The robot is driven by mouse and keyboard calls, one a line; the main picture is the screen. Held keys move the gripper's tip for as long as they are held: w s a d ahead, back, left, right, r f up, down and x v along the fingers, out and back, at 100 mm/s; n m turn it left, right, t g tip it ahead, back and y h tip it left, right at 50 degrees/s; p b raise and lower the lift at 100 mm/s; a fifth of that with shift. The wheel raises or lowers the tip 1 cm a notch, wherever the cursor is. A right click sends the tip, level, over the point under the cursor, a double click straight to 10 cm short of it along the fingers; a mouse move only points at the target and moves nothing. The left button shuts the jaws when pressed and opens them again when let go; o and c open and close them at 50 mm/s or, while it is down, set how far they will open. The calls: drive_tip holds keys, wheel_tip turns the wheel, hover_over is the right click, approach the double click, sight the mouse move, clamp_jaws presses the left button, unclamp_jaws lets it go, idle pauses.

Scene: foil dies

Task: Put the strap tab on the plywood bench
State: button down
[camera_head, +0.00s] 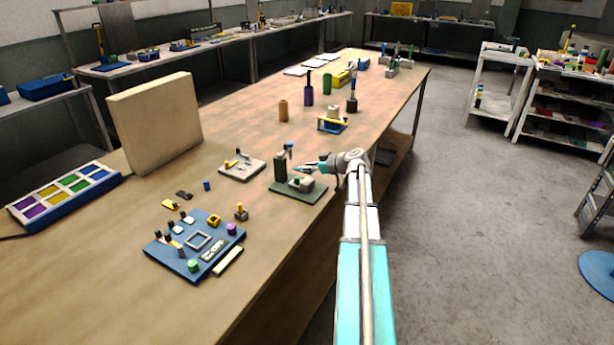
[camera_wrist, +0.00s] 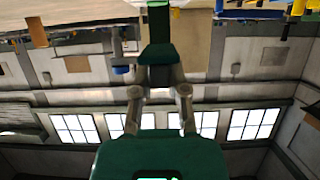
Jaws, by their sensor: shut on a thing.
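My gripper (camera_head: 303,168) reaches in level from the right, over the green stand (camera_head: 313,192) on the plywood bench (camera_head: 250,285). In the wrist view, the fingers of my gripper (camera_wrist: 160,76) close together on a small dark piece (camera_wrist: 160,74), which I take to be the strap tab. The fingers hide much of it, and it is too small to make out in the head view. A dark green upright (camera_wrist: 159,27) shows just beyond the fingertips. I cannot tell whether the held piece touches the stand.
A grey plate with small parts (camera_head: 242,167) lies left of the stand. A blue board with parts (camera_head: 172,254) is nearer. A yellow and blue holder (camera_head: 332,125) and several cylinders stand farther back. A tall beige panel (camera_head: 156,122) stands at left. Bare bench lies between them.

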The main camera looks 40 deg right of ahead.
sight(308, 181)
drive_tip(key=shift+w+a+f+b, duration=0.1)
drive_tip(key=shift+w+f+b, duration=0.3)
drive_tip(key=shift+f+b, duration=1.25)
drive_tip(key=shift+f, duration=0.1)
drive_tip(key=shift+f, duration=0.25)
drive_tip(key=c, duration=0.6)
unclamp_jaws()
drive_tip(key=shift+c, duration=0.2)
drive_tip(key=shift+s+r, duration=0.1)
drive_tip(key=shift+s, duration=0.05)
drive_tip(key=p+v, duration=0.4)
drive_tip(key=v, duration=0.9)
drive_tip(key=shift+s, duration=0.4)
